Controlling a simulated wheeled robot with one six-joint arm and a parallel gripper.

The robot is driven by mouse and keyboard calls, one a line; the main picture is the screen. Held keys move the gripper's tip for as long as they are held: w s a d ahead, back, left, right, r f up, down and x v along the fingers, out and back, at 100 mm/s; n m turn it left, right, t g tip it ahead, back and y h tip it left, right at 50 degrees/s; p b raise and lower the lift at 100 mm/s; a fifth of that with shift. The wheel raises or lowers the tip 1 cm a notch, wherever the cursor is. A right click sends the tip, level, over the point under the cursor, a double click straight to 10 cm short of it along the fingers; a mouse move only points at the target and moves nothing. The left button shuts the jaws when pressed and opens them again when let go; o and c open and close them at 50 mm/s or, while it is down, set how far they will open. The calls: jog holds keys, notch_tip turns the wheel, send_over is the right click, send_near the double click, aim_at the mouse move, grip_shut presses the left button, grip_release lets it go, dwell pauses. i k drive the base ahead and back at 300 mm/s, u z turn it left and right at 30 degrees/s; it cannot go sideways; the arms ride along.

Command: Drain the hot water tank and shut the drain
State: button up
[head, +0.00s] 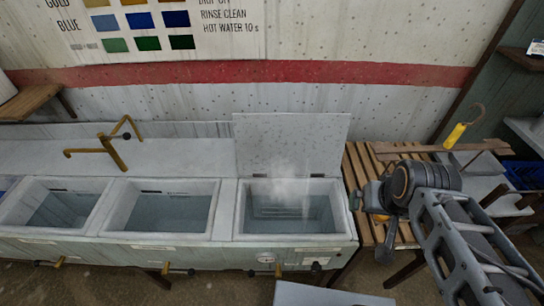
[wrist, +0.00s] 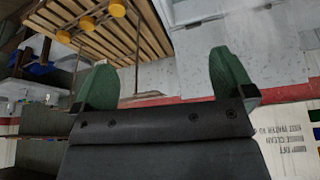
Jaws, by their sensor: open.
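The hot water tank (head: 345,215) is the right-hand basin of the long grey trough, with steam over its water and its lid (head: 291,145) standing open at the back. Low on its front is a brass drain valve (head: 279,271) with a dark handle; its exact position is too small to tell. A round gauge (head: 266,258) sits beside it. My gripper (wrist: 158,75) shows in the wrist view with two green fingers wide apart and nothing between them. In the head view my arm is right of the tank, over the slatted rack, and the fingers are not clear there.
The slatted rack (head: 357,165) stands close on the right. A yellow-handled hook (head: 455,135) is above it. A painted sign (head: 170,25) is on the wall.

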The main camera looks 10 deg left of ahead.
aim_at(250, 273)
jog(key=u, duration=0.05)
jog(key=k, duration=0.5)
jog(key=u, duration=0.3)
jog(key=i, duration=0.35)
jog(key=z, duration=1.5)
jog(key=k, duration=0.9)
jog(key=u, duration=1.85)
